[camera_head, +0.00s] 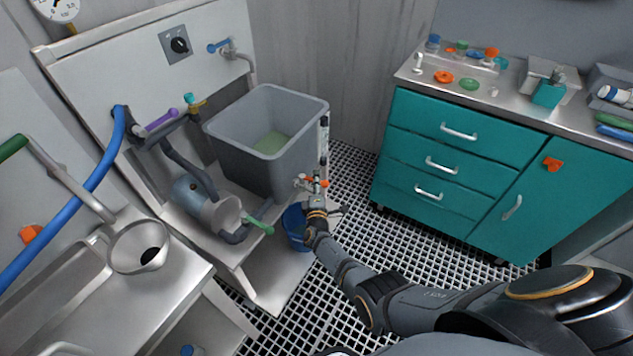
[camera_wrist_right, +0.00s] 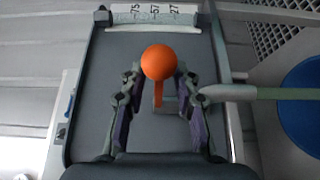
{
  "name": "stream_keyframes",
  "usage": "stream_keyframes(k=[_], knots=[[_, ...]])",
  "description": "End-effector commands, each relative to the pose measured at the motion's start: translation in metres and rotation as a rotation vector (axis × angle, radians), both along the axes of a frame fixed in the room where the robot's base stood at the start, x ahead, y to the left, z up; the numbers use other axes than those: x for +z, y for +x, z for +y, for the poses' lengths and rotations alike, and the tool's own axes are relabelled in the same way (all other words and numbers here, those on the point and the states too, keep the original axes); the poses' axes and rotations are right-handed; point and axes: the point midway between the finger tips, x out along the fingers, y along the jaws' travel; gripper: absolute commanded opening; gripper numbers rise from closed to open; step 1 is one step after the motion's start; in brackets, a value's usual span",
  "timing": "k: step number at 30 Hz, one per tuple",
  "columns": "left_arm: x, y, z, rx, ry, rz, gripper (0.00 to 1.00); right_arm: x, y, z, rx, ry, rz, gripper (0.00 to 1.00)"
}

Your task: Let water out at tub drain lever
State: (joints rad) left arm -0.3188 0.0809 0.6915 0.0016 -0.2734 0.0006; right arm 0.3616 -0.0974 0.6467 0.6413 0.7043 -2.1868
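In the right wrist view the lever has a round orange knob (camera_wrist_right: 158,63) on a short orange stem. My right gripper (camera_wrist_right: 157,112) is open, with one finger on each side of the stem and visible gaps between. Behind it is the tub's wall (camera_wrist_right: 88,90) with a number scale. My left gripper is not in view.
A blue bucket (camera_head: 296,228) stands below the lever, beside my right wrist. A pump (camera_head: 208,207) and a green-handled lever (camera_head: 258,223) are left of it. A teal cabinet (camera_head: 440,170) is at right; the grid floor (camera_head: 350,205) between is clear.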

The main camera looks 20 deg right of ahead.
Motion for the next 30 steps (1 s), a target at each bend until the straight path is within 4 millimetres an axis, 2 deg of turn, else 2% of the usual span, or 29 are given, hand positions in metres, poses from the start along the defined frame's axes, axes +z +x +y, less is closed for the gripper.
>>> stream_keyframes(k=[8, 11, 21, 30], knots=[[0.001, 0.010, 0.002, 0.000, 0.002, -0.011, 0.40, 0.000, -0.002, 0.002, 0.001, 0.001, 0.000, 0.31], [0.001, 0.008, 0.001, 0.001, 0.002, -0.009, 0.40, -0.001, -0.012, 0.006, 0.002, 0.002, 0.000, 0.31], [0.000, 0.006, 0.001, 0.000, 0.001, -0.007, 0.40, 0.000, -0.062, 0.024, 0.000, 0.002, -0.001, 0.31], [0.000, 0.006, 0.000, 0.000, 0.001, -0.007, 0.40, 0.000, -0.070, 0.027, 0.000, 0.000, 0.000, 0.31]])
